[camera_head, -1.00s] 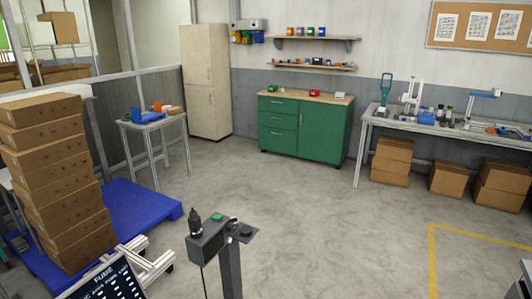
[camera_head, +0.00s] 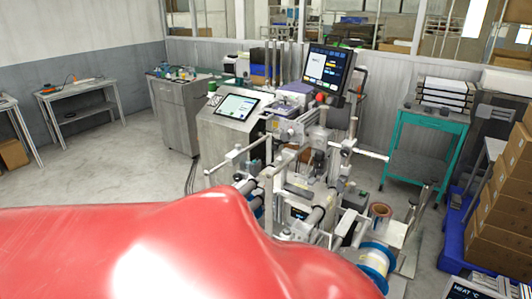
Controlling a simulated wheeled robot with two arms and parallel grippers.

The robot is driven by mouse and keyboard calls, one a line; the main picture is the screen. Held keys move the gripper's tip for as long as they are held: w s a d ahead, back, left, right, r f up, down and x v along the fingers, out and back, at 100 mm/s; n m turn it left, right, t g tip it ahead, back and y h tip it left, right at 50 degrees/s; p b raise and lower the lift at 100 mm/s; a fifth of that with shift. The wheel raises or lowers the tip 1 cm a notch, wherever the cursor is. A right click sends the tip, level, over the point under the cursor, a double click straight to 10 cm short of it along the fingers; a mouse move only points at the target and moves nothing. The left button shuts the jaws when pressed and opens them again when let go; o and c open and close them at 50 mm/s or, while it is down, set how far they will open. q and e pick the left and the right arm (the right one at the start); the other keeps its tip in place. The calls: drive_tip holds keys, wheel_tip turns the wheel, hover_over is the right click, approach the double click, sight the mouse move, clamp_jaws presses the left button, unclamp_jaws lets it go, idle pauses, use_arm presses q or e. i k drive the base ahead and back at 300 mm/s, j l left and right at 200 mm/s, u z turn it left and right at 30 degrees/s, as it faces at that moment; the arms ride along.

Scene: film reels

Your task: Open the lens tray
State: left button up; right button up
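No lens tray can be made out in the head view. Neither of my grippers shows. A large glossy red shape (camera_head: 150,250) fills the lower left of the view, very close to the camera, and hides what is behind it. I cannot tell what it is.
A machine with rollers, a tablet screen (camera_head: 238,107) and a dark monitor (camera_head: 327,70) stands in the middle. A teal cart (camera_head: 428,122) is to its right, with stacked cardboard boxes (camera_head: 502,205) at the right edge. Grey floor (camera_head: 110,155) is free at the left.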

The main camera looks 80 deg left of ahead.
sight(311, 181)
drive_tip(key=u, duration=2.6)
drive_tip(key=i+u, duration=0.15)
drive_tip(key=u, duration=0.6)
drive_tip(key=i, duration=0.05)
